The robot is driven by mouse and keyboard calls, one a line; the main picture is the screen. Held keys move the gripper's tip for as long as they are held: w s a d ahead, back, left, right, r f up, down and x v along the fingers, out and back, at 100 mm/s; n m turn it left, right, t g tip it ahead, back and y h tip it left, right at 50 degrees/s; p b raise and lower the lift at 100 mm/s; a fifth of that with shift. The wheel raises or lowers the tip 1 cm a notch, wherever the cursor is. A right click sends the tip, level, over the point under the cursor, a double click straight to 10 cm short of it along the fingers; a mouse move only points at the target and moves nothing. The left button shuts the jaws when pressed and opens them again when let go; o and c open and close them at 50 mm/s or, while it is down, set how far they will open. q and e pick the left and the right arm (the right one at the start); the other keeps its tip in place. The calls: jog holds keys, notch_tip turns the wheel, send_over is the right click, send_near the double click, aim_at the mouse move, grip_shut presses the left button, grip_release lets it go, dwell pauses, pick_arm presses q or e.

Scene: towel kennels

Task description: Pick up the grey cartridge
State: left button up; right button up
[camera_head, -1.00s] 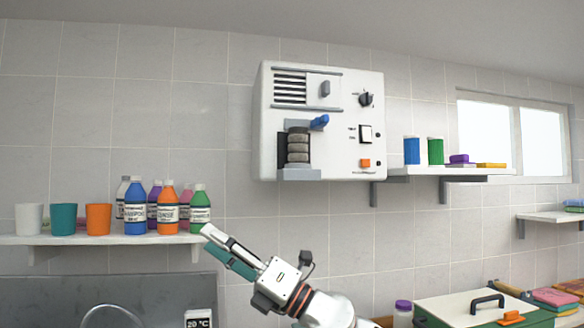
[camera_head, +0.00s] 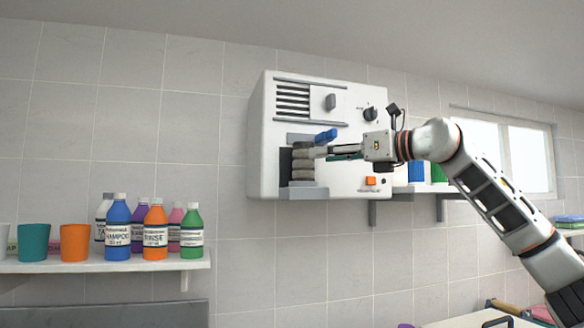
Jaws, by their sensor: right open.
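A white wall unit (camera_head: 262,150) hangs on the tiled wall. In its open slot, below a blue lever (camera_head: 326,136), sits the grey cartridge (camera_head: 302,173), a ribbed grey-brown stack. A grey ledge lies under it. My right gripper (camera_head: 322,152) reaches in from the right with its fingers pointing left. It is open, and its fingertips are at the upper right part of the cartridge, just below the lever. They cover part of the cartridge, and I cannot tell whether they touch it. My left gripper is out of view.
A shelf (camera_head: 100,266) at the left holds several cups and bottles. Right of the unit, a wall shelf (camera_head: 440,188) with blue and green containers is partly behind my right arm. The wall below the unit is clear.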

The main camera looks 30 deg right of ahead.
aim_at(303, 156)
jog(key=shift+w+a+r+p, duration=0.15)
jog(key=shift+w, duration=0.35)
jog(key=shift+w+a+r+p, duration=0.1)
jog(key=shift+w+r+p, duration=0.05)
jog(key=shift+w, duration=0.35)
jog(key=p+x, duration=0.1)
jog(key=x, duration=0.3)
jog(key=shift+a, duration=0.15)
jog(key=shift+w+a+f, duration=0.1)
jog(key=shift+w+a, duration=0.05)
jog(key=shift+w, duration=0.45)
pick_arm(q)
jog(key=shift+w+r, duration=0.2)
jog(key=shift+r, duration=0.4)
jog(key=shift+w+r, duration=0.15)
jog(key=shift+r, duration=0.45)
pick_arm(e)
jog(key=shift+w, duration=0.1)
jog(key=shift+c, duration=0.2)
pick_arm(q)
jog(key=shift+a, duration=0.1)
pick_arm(e)
jog(key=c, duration=0.8)
